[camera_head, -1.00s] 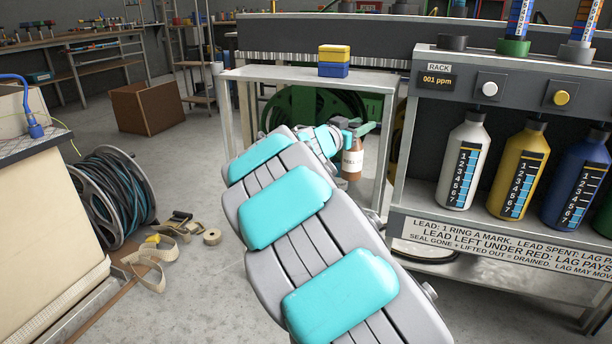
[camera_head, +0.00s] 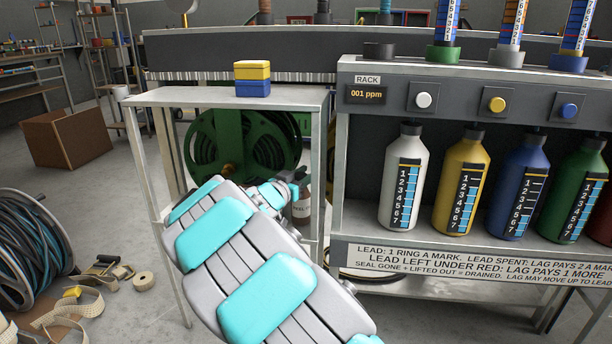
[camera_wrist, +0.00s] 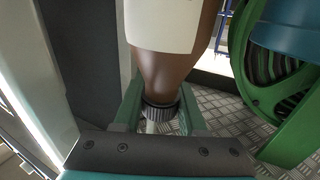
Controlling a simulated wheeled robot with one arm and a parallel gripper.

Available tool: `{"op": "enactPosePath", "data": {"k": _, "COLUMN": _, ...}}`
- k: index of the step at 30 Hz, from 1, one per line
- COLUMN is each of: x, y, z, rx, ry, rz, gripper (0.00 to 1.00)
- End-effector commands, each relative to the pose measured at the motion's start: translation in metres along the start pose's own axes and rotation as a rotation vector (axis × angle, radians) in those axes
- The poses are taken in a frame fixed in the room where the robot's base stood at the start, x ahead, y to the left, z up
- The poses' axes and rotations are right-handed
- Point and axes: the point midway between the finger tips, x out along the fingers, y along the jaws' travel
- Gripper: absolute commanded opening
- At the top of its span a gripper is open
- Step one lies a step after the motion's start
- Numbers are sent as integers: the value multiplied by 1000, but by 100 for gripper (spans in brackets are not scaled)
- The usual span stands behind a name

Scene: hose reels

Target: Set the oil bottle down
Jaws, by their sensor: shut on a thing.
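The oil bottle (camera_head: 301,208) is brown with a pale label. My gripper (camera_head: 296,180) is shut on its cap end, and the bottle hangs below it in the head view. The bottle is beside the metal side table's right leg and left of the rack. My arm partly hides it. In the wrist view the brown bottle (camera_wrist: 167,75) shows its white label and dark ribbed cap, with the green fingers of my gripper (camera_wrist: 160,112) on both sides of the cap. I cannot see anything touching the bottle's base.
The rack (camera_head: 350,215) holds several large bottles at right. A side table (camera_head: 190,97) carries a yellow-and-blue box (camera_head: 252,78). A green hose reel (camera_head: 212,145) stands behind it. A cable reel (camera_head: 40,245) and straps (camera_head: 80,310) lie at left.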

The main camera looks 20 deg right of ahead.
Motion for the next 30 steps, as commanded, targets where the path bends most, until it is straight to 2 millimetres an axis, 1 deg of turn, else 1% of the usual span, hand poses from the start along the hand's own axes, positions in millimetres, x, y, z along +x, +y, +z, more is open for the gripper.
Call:
{"op": "enactPosePath", "data": {"k": 2, "x": 0, "y": 0, "z": 3, "rx": -1, "ry": 0, "rz": 0, "gripper": 0}}
{"op": "enactPosePath", "data": {"k": 18, "x": 0, "y": 0, "z": 8, "rx": 1, "ry": 0, "rz": -1, "gripper": 0}}
{"op": "enactPosePath", "data": {"k": 19, "x": 0, "y": 0, "z": 7, "rx": 1, "ry": -1, "rz": 0, "gripper": 44}}
{"op": "enactPosePath", "data": {"k": 26, "x": 0, "y": 0, "z": 7, "rx": 0, "ry": -1, "rz": 0, "gripper": 70}}
{"op": "enactPosePath", "data": {"k": 30, "x": 0, "y": 0, "z": 7, "rx": 0, "ry": -1, "rz": 0, "gripper": 70}}
